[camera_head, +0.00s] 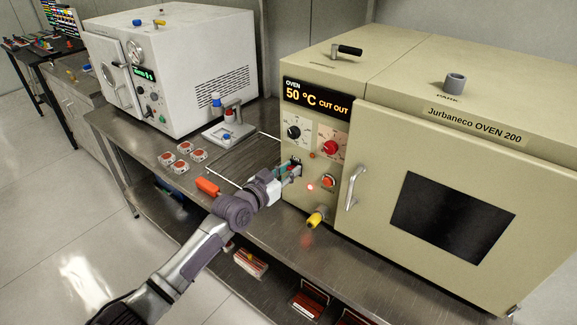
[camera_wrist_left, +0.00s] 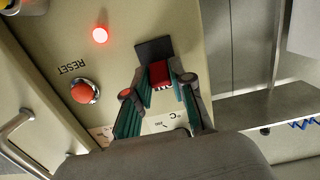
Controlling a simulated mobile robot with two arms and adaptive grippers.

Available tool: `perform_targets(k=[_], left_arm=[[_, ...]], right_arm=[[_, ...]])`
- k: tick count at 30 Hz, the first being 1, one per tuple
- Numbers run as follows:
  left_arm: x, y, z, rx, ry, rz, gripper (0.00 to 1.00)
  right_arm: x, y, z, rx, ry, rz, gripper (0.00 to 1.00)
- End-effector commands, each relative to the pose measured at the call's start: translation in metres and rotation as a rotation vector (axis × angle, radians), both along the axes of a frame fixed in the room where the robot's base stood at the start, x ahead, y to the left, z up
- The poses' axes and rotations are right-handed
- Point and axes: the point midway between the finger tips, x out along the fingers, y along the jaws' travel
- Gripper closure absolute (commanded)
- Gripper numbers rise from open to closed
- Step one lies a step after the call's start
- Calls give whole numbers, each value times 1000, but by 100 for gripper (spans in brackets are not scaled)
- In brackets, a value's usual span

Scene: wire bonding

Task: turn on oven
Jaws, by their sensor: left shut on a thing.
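The beige oven (camera_head: 420,95) stands on the right of the metal bench, its door shut. Its display (camera_head: 316,98) reads "50 °C CUT OUT". My left gripper (camera_head: 291,171) reaches the lower left of the oven's control panel. In the left wrist view, the fingers of the left gripper (camera_wrist_left: 158,86) are shut on a red switch (camera_wrist_left: 159,73) on a black plate (camera_wrist_left: 154,48). The fingers hide part of the switch and its label. A red lamp (camera_wrist_left: 99,36) glows near a red RESET button (camera_wrist_left: 84,92). My right gripper is not in view.
Above the gripper are a black knob (camera_head: 293,132) and a red knob (camera_head: 330,147). A door handle (camera_head: 355,187) and a yellow knob (camera_head: 316,219) stick out nearby. A white machine (camera_head: 185,60) stands left, with small red-and-white parts (camera_head: 184,147) in front.

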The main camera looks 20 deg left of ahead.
Motion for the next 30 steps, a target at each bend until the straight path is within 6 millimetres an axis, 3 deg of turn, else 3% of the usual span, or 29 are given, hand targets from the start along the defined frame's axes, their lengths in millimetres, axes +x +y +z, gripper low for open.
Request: perform_targets(k=[5,6,10,20,23,30], left_arm=[[0,0,0,-1,-4,1,100],[0,0,0,-1,-4,0,71],[0,0,0,-1,-4,0,52],[-3,1,0,-1,-4,0,52],[-13,5,0,-2,-2,0,52],[-59,21,4,1,-3,-1,52]], right_arm=[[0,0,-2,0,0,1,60],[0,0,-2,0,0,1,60],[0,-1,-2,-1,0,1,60],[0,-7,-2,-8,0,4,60],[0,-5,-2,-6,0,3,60],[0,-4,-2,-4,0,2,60]])
